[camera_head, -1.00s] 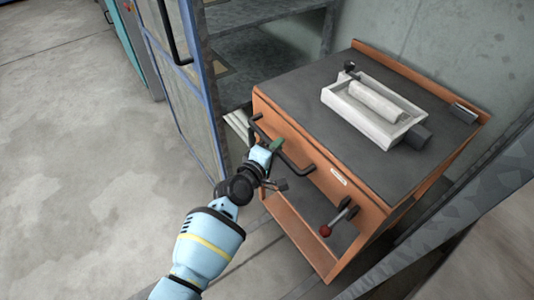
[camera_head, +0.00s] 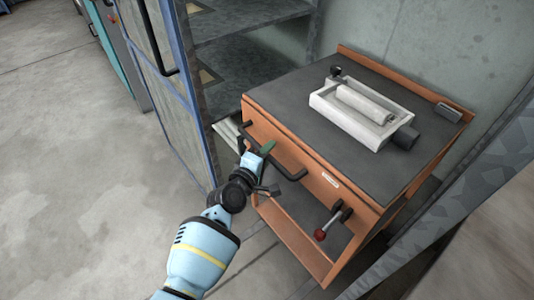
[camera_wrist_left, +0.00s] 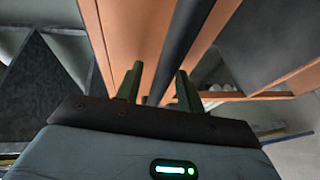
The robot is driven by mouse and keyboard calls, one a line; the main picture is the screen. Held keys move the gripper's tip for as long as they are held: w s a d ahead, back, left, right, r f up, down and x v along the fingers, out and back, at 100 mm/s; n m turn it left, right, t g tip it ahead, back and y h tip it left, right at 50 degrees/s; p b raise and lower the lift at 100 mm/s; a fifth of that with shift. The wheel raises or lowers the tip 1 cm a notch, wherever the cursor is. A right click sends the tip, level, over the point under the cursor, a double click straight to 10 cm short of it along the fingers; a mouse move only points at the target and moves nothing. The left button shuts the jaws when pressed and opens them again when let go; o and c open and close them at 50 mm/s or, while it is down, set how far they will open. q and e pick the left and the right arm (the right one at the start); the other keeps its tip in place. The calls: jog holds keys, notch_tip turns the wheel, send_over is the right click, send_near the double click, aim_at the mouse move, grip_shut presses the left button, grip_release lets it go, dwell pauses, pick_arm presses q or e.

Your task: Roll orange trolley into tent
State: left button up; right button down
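The orange trolley (camera_head: 318,262) has a dark grey top and a black bar handle (camera_head: 290,170) on its near side. It stands between a blue-framed panel door (camera_head: 165,100) on the left and a grey metal post (camera_head: 440,215) on the right; I cannot tell for sure which parts are the tent. My left gripper (camera_head: 268,168) is at the handle's left part. In the left wrist view, its two green fingers (camera_wrist_left: 158,88) stand apart on either side of the dark bar (camera_wrist_left: 182,45), with gaps visible. My right gripper is not in view.
A white tray with a roller (camera_head: 362,112) sits on the trolley top. A red-knobbed lever (camera_head: 332,222) sticks out from its front. Grey shelves (camera_head: 245,75) stand behind on the left, a concrete wall at the back. Open floor (camera_head: 80,190) lies at the left.

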pick_arm(q)
jog(key=p+v, duration=0.2)
jog(key=v, duration=0.5)
jog(key=shift+s+a, duration=0.2)
jog(key=shift+s, duration=0.1)
jog(key=shift+r, duration=0.1)
dwell(0.3)
